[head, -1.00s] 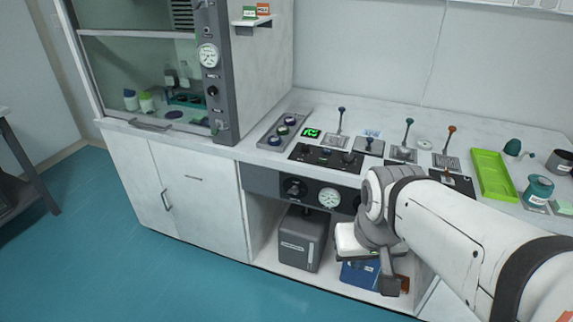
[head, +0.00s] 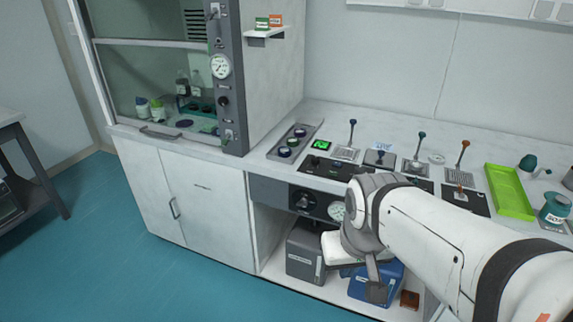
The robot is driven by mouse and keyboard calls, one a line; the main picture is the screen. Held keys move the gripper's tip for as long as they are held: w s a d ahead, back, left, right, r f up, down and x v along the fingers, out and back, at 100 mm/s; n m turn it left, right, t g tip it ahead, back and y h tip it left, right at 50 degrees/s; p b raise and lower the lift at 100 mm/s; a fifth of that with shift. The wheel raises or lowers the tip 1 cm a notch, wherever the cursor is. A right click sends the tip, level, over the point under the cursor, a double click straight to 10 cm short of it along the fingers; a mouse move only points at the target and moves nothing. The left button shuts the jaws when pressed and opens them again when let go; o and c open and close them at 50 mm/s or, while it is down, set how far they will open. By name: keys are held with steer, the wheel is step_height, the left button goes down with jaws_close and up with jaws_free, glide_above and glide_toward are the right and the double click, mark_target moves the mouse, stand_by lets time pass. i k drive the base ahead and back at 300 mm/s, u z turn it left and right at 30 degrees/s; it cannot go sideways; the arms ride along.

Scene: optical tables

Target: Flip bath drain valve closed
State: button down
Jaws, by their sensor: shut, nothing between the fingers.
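Three upright toggle levers stand on the bench: a blue-tipped one (head: 352,133), a teal-tipped one (head: 420,146) and an orange-tipped one (head: 462,155). Their labels are too small to read, so I cannot tell which part, if any, is the bath drain valve. My gripper (head: 341,249) hangs at the end of my arm, in front of the bench and low by the open shelf bay. It is shut and empty, and its fingertips are hard to make out. It looks apart from the levers. My arm hides part of the bench front and controls.
A fume hood (head: 160,90) stands at the left. A grey box (head: 305,252) and a blue box (head: 378,282) sit in the bay below the bench. A green tray (head: 510,192) and a teal jar (head: 555,209) are at the right.

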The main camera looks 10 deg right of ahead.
mark_target(302, 203)
steer(key=i, duration=0.85)
steer(key=u, duration=0.4)
steer(key=k, duration=0.95)
steer(key=z, duration=0.25)
steer(key=i, duration=1.15)
steer(key=u, duration=0.05)
